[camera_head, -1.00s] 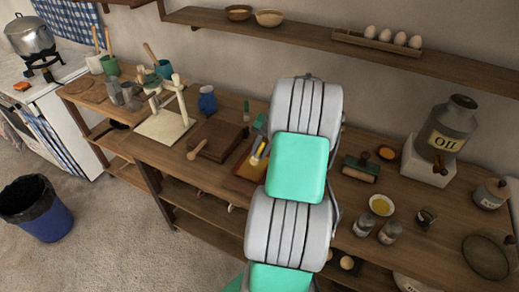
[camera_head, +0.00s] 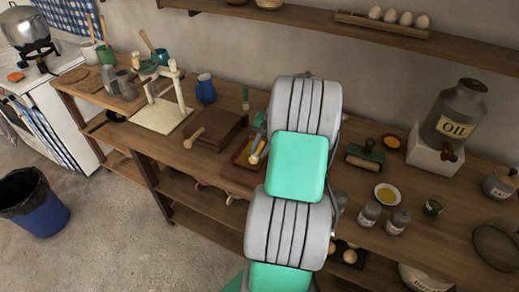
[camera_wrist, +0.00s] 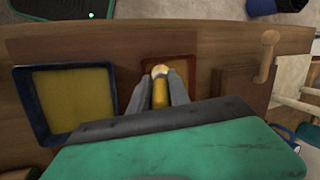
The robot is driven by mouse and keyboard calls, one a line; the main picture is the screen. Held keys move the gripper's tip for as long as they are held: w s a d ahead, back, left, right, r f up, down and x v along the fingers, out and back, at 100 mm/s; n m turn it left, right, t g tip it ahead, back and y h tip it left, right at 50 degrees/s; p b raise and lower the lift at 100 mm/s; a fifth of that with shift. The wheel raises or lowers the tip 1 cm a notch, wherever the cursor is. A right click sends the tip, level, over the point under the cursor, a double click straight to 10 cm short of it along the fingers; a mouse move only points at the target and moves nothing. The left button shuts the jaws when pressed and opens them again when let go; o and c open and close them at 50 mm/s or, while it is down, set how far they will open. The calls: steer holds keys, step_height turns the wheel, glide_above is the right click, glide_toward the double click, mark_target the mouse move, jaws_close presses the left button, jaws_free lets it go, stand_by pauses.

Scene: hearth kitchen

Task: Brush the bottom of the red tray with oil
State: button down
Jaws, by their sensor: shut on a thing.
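My gripper (camera_wrist: 159,82) is shut on a brush (camera_wrist: 160,92) with a yellow handle and a pale rounded tip. The red tray (camera_wrist: 193,65) lies on the counter just beyond the fingers in the wrist view, with an orange-brown bottom. The brush tip is over the tray's inside; I cannot tell whether it touches the bottom. In the head view the tray (camera_head: 238,170) is partly hidden by my arm, and the brush (camera_head: 258,153) shows above it. A white dish of yellow oil (camera_head: 387,194) stands on the counter to the right.
A blue-rimmed tray with a yellow bottom (camera_wrist: 18,95) lies left of the red tray in the wrist view. A wooden board (camera_head: 214,133) is beside the red tray in the head view. The oil can (camera_head: 455,118), jars (camera_head: 369,214) and a roller (camera_head: 364,157) stand on the right.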

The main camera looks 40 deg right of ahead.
steer(key=shift+f+b, duration=0.4)
steer(key=shift+f, duration=0.35)
steer(key=shift+d+r, duration=0.1)
steer(key=shift+w+d+r+p, duration=0.15)
steer(key=shift+d+p, duration=0.15)
steer(key=shift+p, duration=0.25)
steer(key=shift+w+d+p, duration=0.2)
steer(key=shift+d+p, duration=0.25)
steer(key=shift+d, duration=0.15)
steer(key=shift+w+d+p, duration=0.2)
steer(key=shift+d+p, duration=0.25)
steer(key=shift+d, duration=0.1)
steer(key=shift+a+f, duration=0.15)
steer(key=shift+f, duration=0.05)
steer(key=shift+s+a, duration=0.3)
steer(key=shift+a, duration=0.4)
steer(key=shift+s+a, duration=0.25)
steer(key=shift+a, duration=0.45)
